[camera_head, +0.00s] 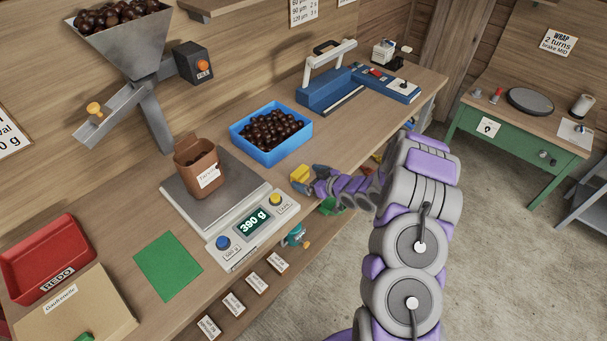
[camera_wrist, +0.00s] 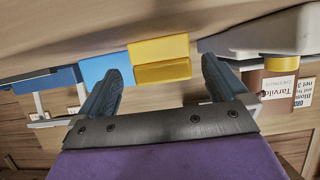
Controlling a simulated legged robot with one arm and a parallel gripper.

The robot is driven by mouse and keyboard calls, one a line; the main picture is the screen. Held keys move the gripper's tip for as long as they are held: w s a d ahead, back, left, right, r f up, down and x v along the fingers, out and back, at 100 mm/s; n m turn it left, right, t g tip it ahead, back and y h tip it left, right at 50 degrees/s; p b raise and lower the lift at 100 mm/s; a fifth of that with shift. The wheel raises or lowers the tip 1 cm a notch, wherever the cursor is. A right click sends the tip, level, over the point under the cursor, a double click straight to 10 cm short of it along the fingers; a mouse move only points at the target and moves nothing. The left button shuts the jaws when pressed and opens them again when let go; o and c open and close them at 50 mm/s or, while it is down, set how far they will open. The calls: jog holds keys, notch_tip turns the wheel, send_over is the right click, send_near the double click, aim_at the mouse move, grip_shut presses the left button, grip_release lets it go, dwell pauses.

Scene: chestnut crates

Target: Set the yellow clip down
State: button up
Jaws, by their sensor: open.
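The yellow clip (camera_head: 300,172) is on the wooden bench, between the weighing scale and the blue tray. In the wrist view the clip (camera_wrist: 160,58) shows as a yellow block against the wood, ahead of the gap between my fingers. My gripper (camera_head: 312,177) is right at the clip, reaching in from the bench's front edge. In the wrist view my gripper (camera_wrist: 162,82) is open, with one dark finger to each side of the clip. I cannot tell whether either finger touches it.
The scale (camera_head: 246,229) reads 390 g and bears a brown bag (camera_head: 200,172) of chestnuts. The blue tray (camera_head: 268,158) of chestnuts stands behind the clip, and a blue sealer (camera_head: 322,91) farther back. A green mat (camera_head: 168,266) lies left of the scale.

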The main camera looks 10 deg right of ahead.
jog(key=s+d+r+m+g+h+p, duration=0.1)
jog(key=s+d+r+m+g+h, duration=0.15)
jog(key=s+d+r+h, duration=0.45)
jog(key=s+d+r+m+g+h, duration=0.1)
jog(key=s+d+r+g+h, duration=0.15)
jog(key=s+r, duration=0.75)
jog(key=s+a+r+m+g, duration=0.1)
jog(key=s+a+r+g, duration=0.1)
jog(key=s, duration=0.9)
jog(key=s+a+r+m+g+y, duration=0.1)
jog(key=s+a+r+g, duration=0.2)
jog(key=s+a, duration=0.3)
jog(key=s+a+r+m+g, duration=0.1)
jog(key=s+a+r+g, duration=0.1)
jog(key=s, duration=1.3)
notch_tip(320, 180, up, 3)
jog(key=shift+s+a+f+m+g+y, duration=0.15)
jog(key=shift+s+a+m+g+y, duration=0.2)
jog(key=shift+a, duration=0.55)
